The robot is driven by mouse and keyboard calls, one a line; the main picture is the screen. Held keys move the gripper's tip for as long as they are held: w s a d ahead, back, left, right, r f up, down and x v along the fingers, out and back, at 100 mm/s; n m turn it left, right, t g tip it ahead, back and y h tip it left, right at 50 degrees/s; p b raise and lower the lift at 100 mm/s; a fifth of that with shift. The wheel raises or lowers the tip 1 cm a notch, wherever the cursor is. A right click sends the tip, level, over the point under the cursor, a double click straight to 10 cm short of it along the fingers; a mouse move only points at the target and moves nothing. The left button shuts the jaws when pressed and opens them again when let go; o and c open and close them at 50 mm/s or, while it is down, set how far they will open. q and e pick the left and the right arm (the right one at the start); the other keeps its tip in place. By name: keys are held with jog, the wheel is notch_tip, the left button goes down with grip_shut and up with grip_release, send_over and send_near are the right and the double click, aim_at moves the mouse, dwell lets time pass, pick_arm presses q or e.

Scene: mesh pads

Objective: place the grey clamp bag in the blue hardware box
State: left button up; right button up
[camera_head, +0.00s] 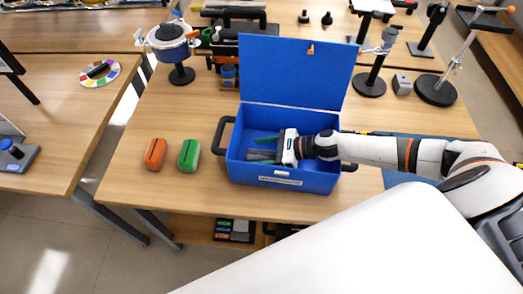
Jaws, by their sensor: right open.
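The blue hardware box (237,172) stands on the wooden table with its lid raised at the back. My right gripper (262,148) reaches into the box from the right, its jaws open and pointing left. A small grey shape shows by the fingertips inside the box; I cannot tell whether it is the grey clamp bag or part of the fingers. No grey clamp bag shows clearly elsewhere on the table. My left gripper is not in view.
An orange bag (156,154) and a green bag (189,155) lie on the table left of the box. Stands and clamps, including a black round-based stand (436,90), fill the back and right. The table's front left is clear.

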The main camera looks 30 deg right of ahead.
jog(key=shift+d+r+p, duration=0.1)
jog(key=shift+r+p, duration=0.3)
jog(key=shift+p, duration=0.05)
jog(key=shift+s+d+r, duration=0.1)
jog(key=shift+s+d, duration=0.15)
jog(key=shift+d, duration=0.05)
jog(key=b+v, duration=0.2)
jog(key=v, duration=0.4)
jog(key=shift+s+d+r, duration=0.25)
jog(key=shift+r, duration=0.05)
jog(key=shift+r, duration=0.1)
